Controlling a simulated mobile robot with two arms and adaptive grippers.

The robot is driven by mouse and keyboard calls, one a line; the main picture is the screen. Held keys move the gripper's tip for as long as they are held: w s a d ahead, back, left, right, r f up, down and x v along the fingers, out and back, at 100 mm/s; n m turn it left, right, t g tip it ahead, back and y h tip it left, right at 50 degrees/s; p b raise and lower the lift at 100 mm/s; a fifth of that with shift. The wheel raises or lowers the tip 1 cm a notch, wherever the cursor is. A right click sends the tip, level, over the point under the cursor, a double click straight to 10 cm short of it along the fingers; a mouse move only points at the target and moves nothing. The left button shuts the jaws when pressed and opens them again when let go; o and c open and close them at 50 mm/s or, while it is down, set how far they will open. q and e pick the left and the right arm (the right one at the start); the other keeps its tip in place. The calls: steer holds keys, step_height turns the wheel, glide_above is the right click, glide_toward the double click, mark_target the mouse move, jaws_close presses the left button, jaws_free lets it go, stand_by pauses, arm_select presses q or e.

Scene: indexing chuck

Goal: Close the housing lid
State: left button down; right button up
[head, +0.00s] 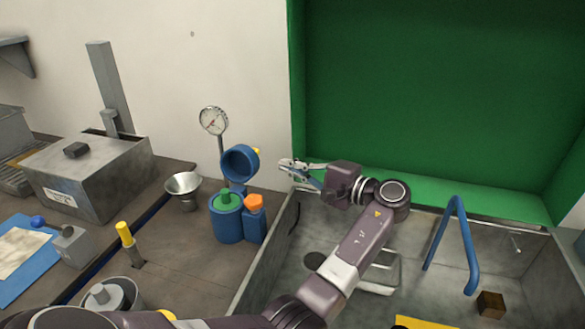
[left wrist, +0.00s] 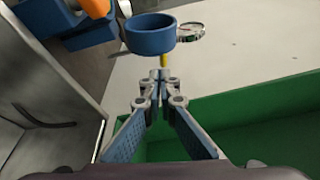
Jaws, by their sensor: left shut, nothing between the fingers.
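The blue housing (head: 227,228) stands on the brown bench, with a green part (head: 225,199) on its top and an orange knob (head: 254,202) beside it. Its round blue lid (head: 240,163) stands open and tipped up above the housing's back, hollow side toward the head camera. A small yellow tip shows at its right edge. My left gripper (head: 286,166) is shut and empty, to the right of the lid with a gap between. In the left wrist view, the lid (left wrist: 150,38) and its yellow part (left wrist: 164,61) lie just beyond the fingertips (left wrist: 160,80). My right gripper is out of view.
A dial gauge (head: 213,121) stands behind the lid. A metal funnel (head: 183,185) and grey box (head: 90,177) are left of the housing. A grey metal basin (head: 270,255) and green panel (head: 430,90) are at the right. A yellow-topped peg (head: 125,233) stands in front.

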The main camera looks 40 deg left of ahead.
mark_target(244, 161)
arm_select(q)
steer(key=a, duration=0.7)
steer(key=shift+f+b, duration=0.2)
steer(key=shift+b, duration=0.1)
